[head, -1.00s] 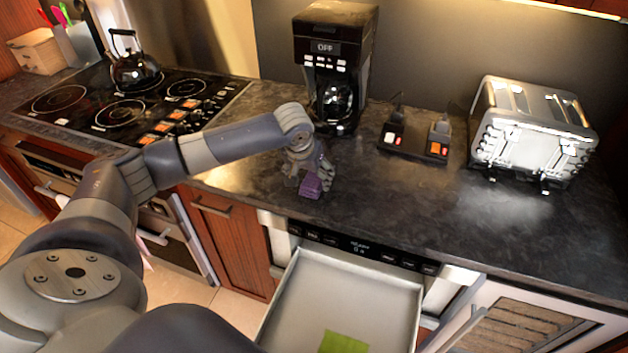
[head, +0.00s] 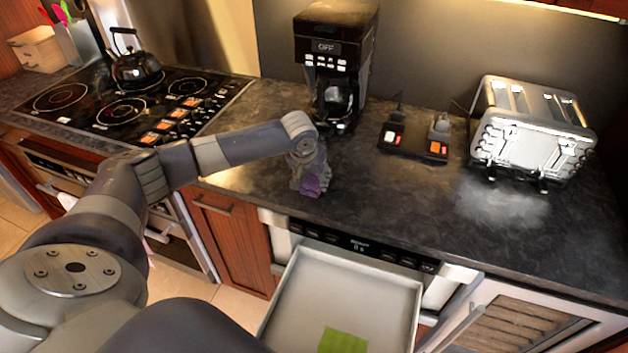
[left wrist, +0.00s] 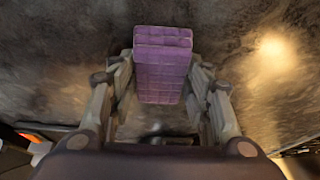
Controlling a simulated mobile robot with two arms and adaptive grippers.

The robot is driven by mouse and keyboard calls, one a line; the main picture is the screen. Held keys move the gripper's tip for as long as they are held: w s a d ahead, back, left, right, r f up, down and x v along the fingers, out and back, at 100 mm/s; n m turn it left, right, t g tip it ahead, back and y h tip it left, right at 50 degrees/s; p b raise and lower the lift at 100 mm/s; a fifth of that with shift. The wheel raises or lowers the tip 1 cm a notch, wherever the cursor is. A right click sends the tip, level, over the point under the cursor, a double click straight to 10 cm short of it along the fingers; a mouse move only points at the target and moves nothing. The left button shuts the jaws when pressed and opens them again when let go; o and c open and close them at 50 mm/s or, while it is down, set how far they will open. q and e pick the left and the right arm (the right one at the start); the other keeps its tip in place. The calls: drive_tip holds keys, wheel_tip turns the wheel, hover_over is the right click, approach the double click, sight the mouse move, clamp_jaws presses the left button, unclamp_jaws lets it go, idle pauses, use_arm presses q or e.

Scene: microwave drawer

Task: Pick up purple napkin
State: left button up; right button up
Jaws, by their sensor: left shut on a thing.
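The purple napkin (head: 312,186) is a small folded block at the dark countertop, in front of the coffee maker. My left gripper (head: 309,184) is over it in the head view, pointing down, and partly covers it. In the left wrist view the napkin (left wrist: 162,68) sits between the two fingers of my left gripper (left wrist: 160,85), which are shut on it. I cannot tell whether the napkin touches the counter or is just above it. My right gripper is not in view.
An open drawer (head: 290,310) with a green item (head: 343,341) in it extends below the counter. The coffee maker (head: 335,60) stands behind my gripper. A switch unit (head: 413,148) and a toaster (head: 530,130) stand to the right. The stove (head: 130,105) is at left.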

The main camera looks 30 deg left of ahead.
sight(315, 178)
use_arm(q)
drive_tip(key=shift+r, duration=0.1)
drive_tip(key=shift+r, duration=0.25)
drive_tip(key=b+v, duration=0.2)
drive_tip(key=shift+s+d+r, duration=0.1)
drive_tip(key=shift+d+r, duration=0.05)
drive_tip(key=shift+r, duration=0.15)
drive_tip(key=s+d+r+b, duration=0.1)
drive_tip(key=s+d+b, duration=0.2)
drive_tip(key=s+d, duration=0.5)
drive_tip(key=shift+s+r, duration=0.35)
drive_tip(key=shift+s, duration=2)
